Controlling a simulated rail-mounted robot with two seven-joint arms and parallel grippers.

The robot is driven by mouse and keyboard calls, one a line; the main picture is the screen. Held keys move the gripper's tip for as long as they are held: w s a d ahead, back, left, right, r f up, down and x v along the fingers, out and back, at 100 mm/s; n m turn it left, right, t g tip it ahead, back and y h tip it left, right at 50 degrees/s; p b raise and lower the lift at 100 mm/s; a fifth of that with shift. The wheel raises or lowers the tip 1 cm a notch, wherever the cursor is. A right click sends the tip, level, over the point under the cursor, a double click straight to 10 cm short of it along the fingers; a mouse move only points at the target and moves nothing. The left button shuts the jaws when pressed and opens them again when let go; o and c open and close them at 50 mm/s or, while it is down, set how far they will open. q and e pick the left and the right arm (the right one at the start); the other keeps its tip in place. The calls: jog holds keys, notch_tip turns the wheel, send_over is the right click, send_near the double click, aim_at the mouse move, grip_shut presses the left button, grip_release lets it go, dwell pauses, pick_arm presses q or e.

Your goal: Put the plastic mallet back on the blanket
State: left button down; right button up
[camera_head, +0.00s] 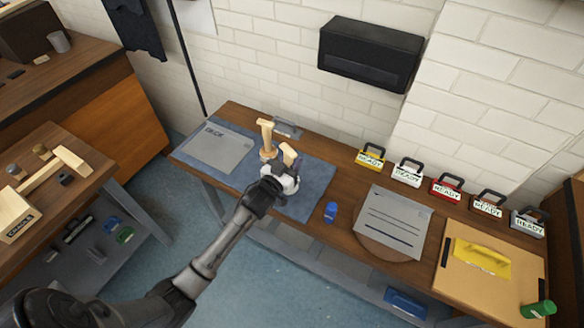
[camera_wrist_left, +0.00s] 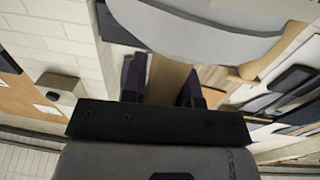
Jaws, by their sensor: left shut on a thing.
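The blue blanket (camera_head: 312,180) lies flat on the long workbench. My left gripper (camera_head: 276,184) is over the blanket, shut on a pale wooden handle (camera_wrist_left: 165,78). In the wrist view the handle runs between the fingers toward a large whitish-grey rounded head (camera_wrist_left: 215,30), seemingly the plastic mallet's. In the head view a wooden handle end (camera_head: 289,154) sticks up beside the gripper, with white parts around it. Whether the mallet touches the blanket is unclear. A second wooden tool (camera_head: 266,138) stands just behind and left of the gripper. My right gripper is out of view.
A grey sheet (camera_head: 213,148) lies on the blanket's left part. A blue bottle-like object (camera_head: 330,212) stands near its right edge. A clipboard-like sheet (camera_head: 393,222) and several READY-labelled blocks (camera_head: 407,173) are to the right. A side bench at left holds another wooden mallet (camera_head: 56,170).

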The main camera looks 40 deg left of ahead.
pick_arm(q)
jog(key=shift+f, duration=1.4)
jog(key=shift+f+b, duration=0.15)
jog(key=shift+b, duration=0.15)
jog(key=c, duration=0.9)
grip_release()
